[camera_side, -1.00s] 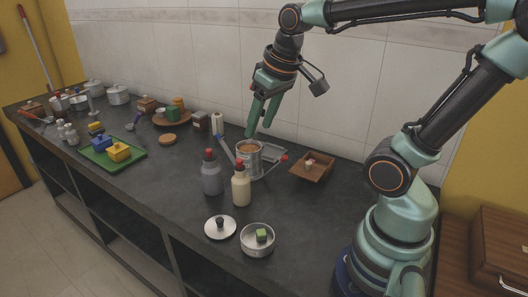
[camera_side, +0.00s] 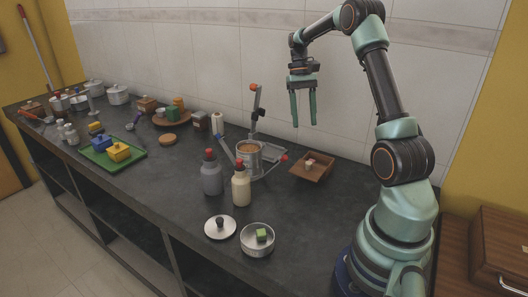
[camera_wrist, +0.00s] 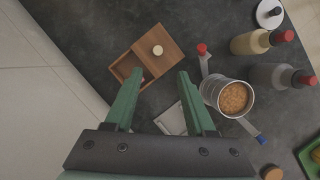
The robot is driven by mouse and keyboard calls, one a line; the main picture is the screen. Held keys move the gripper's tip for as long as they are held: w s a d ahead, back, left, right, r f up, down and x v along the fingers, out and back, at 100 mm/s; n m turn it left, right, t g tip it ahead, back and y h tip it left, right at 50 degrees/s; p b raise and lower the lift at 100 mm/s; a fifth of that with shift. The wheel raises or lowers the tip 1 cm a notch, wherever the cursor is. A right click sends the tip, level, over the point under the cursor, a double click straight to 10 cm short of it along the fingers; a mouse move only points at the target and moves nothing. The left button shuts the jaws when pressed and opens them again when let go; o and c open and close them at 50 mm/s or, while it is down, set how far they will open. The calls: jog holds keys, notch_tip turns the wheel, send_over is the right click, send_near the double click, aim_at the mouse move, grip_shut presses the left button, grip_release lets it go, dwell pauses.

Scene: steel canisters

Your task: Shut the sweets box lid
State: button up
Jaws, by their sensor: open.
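The sweets box (camera_side: 321,176) is a small brown wooden box on the dark counter near the wall. In the wrist view, its wooden lid (camera_wrist: 172,40) with a pale round knob (camera_wrist: 157,50) covers only part of it. An open compartment (camera_wrist: 127,66) shows at the box's left end. What lies inside is hard to make out. My gripper (camera_side: 305,124) hangs above the box with its green fingers pointing down, apart and empty.
A steel canister (camera_side: 243,165) with brown contents stands left of the box, with red- and blue-tipped levers sticking out. An orange-tipped arm (camera_side: 255,105) rises upright behind it. Two bottles (camera_side: 241,188) and a pan (camera_side: 257,247) stand in front. The counter right of the pan is clear.

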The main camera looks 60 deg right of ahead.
aim_at(309, 162)
jog(key=x, duration=1.2)
jog(key=shift+s+d+f, duration=0.15)
jog(key=shift+s+f, duration=0.05)
jog(key=shift+f, duration=0.1)
grip_shut()
jog(key=shift+d+r, duration=0.1)
dwell(1.0)
